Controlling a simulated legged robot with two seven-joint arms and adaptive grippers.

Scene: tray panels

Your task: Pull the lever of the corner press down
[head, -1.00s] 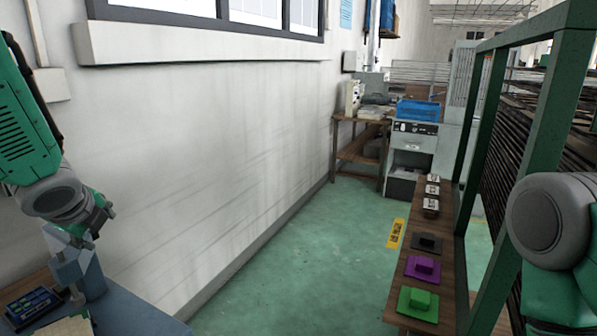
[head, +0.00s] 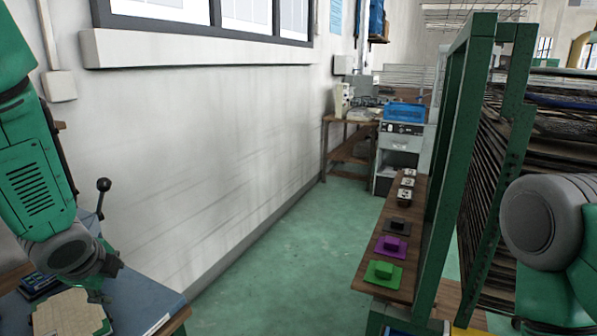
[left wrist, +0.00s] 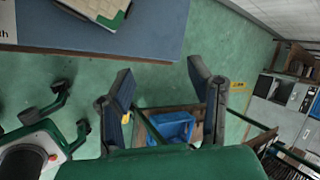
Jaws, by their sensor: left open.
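The lever (head: 103,186) is a thin dark rod with a black ball knob. It stands upright at the back of the blue-topped table in the head view, in front of the wall. The body of the corner press is hidden behind my left arm or too unclear to make out. My left gripper (left wrist: 160,70) is open and empty in the left wrist view, its two fingers apart above the floor near the table edge. In the head view its wrist is in front of and below the lever, apart from the knob; its fingers are hard to make out. My right gripper is out of view.
The blue table (head: 140,302) carries a beige board with green edges (head: 72,312) and a dark device (head: 38,284). A wooden bench (head: 396,262) with green, purple and black blocks runs along a green frame (head: 440,200). The green floor between is clear.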

